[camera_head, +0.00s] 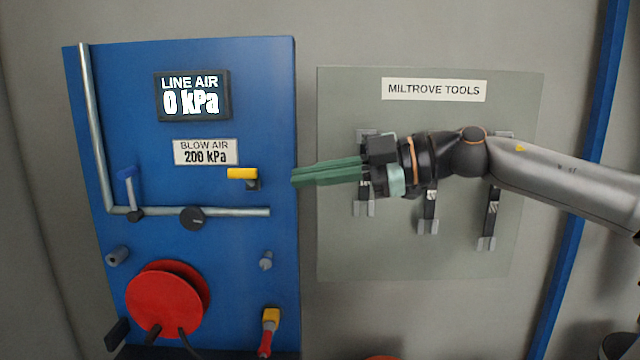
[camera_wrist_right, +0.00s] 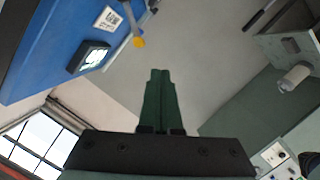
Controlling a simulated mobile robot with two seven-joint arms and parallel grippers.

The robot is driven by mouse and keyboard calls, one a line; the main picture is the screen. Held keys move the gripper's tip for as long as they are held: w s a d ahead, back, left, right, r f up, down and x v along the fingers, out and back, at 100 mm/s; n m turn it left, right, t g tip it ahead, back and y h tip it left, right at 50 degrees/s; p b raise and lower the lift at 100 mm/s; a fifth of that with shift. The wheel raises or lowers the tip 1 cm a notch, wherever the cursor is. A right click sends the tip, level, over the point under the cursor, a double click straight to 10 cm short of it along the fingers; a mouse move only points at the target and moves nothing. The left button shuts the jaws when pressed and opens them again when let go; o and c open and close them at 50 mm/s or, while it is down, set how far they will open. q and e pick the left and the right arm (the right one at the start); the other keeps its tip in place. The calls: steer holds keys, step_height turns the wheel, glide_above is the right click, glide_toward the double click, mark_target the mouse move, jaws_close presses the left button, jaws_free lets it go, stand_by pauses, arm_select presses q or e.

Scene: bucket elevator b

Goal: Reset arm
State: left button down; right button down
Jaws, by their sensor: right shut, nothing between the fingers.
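My right gripper (camera_head: 296,177) comes in from the right in the head view. Its long green fingers are together, empty, and point left at the right edge of the blue panel (camera_head: 245,80). In the right wrist view the green fingers (camera_wrist_right: 159,78) also lie side by side with nothing between them. The yellow-tipped lever (camera_head: 242,173) on the panel is left of the fingertips, with a gap between. It also shows in the right wrist view as a yellow end (camera_wrist_right: 138,42). My left gripper is in neither view.
The panel bears a display (camera_head: 192,96) reading LINE AIR 0 kPa, a BLOW AIR 200 kPa label (camera_head: 206,152), a pipe with a blue lever (camera_head: 128,188), a red reel (camera_head: 163,300) and a red-yellow tool (camera_head: 269,330). A grey MILTROVE TOOLS board (camera_head: 350,105) stands behind my right arm.

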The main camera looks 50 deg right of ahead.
steer(key=shift+s+d+r, duration=0.15)
steer(key=shift+s+d, duration=0.15)
steer(key=shift+s, duration=0.2)
